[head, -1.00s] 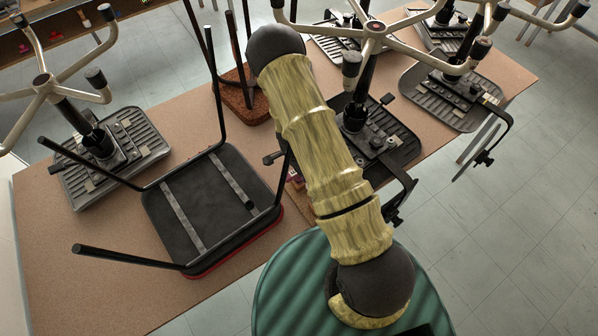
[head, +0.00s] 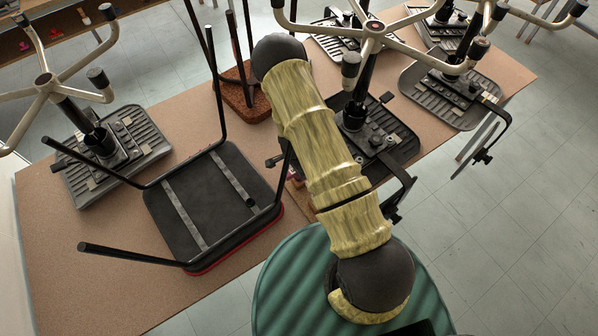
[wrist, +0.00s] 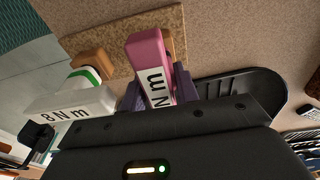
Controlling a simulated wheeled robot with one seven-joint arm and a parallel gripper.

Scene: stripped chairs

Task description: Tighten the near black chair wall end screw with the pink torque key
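The pink torque key (wrist: 150,62), marked Nm, stands between the dark purple fingers of my gripper (wrist: 160,92) in the wrist view. The fingers flank it closely on both sides; I cannot tell whether they press on it. My arm hides the gripper in the head view. An upturned black chair (head: 188,222) with black tube legs, two grey metal strips and a red rim lies on the table's near left. A small dark knob (head: 250,202) shows near the right strip. Its other screws are too small to make out.
A white 8 Nm key (wrist: 72,104) with a green band stands left of the pink one. A cork-coloured board (wrist: 118,42) lies behind them. Upturned swivel-chair parts (head: 112,155) stand around the brown table (head: 60,265). Black clamps (head: 482,157) hang at its right edge.

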